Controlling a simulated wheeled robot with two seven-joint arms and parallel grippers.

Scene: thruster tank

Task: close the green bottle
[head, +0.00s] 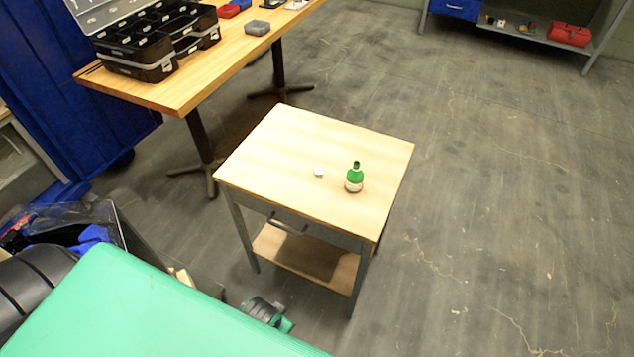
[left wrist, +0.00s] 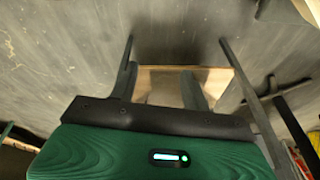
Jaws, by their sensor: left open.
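A small green bottle (head: 354,177) with a pale label stands upright on the small wooden table (head: 285,135). Its neck shows no cap on it. A small white cap (head: 319,172) lies on the tabletop to the left of the bottle, apart from it. My left gripper (head: 265,311) shows low at the bottom of the head view, in front of the table and well away from bottle and cap. In the left wrist view its two dark fingers (left wrist: 160,88) are spread with nothing held between them. The bottle and cap do not show there. My right gripper is not visible.
The small table has metal legs, a front handle (head: 287,226) and a lower shelf (head: 320,275). A larger wooden table (head: 215,70) with a black organizer case (head: 150,40) stands behind left. The tabletop around bottle and cap is clear. Open floor lies right.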

